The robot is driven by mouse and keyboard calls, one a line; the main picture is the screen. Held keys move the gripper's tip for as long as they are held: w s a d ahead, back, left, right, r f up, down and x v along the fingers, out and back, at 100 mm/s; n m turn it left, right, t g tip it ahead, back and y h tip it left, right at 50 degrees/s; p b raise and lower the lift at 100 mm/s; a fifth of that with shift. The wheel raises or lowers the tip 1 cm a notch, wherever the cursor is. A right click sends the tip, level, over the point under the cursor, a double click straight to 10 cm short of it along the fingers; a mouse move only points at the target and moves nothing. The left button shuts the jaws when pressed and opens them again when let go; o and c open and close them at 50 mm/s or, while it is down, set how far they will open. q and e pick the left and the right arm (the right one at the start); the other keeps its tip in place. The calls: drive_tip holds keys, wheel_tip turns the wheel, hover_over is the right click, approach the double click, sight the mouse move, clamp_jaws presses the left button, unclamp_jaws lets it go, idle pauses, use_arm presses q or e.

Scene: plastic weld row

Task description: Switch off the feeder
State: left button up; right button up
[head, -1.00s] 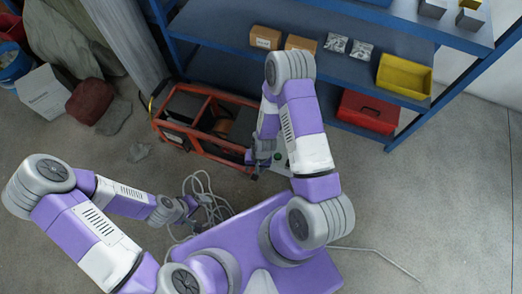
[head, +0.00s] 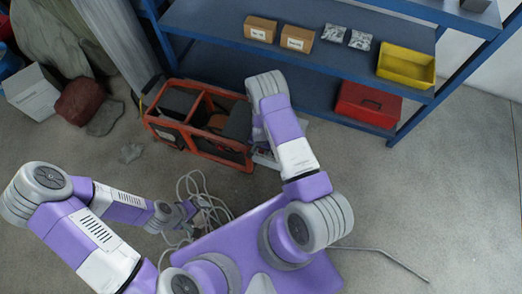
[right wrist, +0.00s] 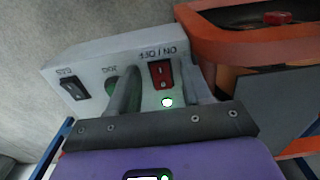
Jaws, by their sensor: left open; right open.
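The feeder's pale grey control box (right wrist: 75,60) stands beside an orange frame (right wrist: 240,40) in the right wrist view; part of the box (head: 266,159) shows past my right arm in the head view. Its face carries a black rocker switch (right wrist: 73,88), a green button partly covered by a finger, a red rocker switch (right wrist: 162,74) and a lit green lamp (right wrist: 167,102). My right gripper (right wrist: 160,85) is open at the box, its fingers on either side of the red switch in the picture; contact cannot be told. My left gripper (head: 188,210) is open and away from the box.
The orange-framed machine (head: 203,128) stands on the floor before a blue shelf (head: 215,62). The shelf holds cardboard boxes (head: 278,33), a yellow bin (head: 406,65) and a red toolbox (head: 367,104). Loose pale cables (head: 205,185) lie near my left gripper. Floor at right is mostly clear.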

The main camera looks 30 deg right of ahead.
drive_tip(key=shift+f, duration=0.1)
clamp_jaws()
idle(0.3)
drive_tip(key=shift+w+d+g+y, duration=0.15)
drive_tip(key=shift+g+y, duration=0.35)
drive_tip(key=shift+y, duration=0.05)
drive_tip(key=shift+w+d+g+y, duration=0.1)
drive_tip(key=shift+g+y, duration=0.4)
drive_tip(key=shift+y, duration=0.05)
unclamp_jaws()
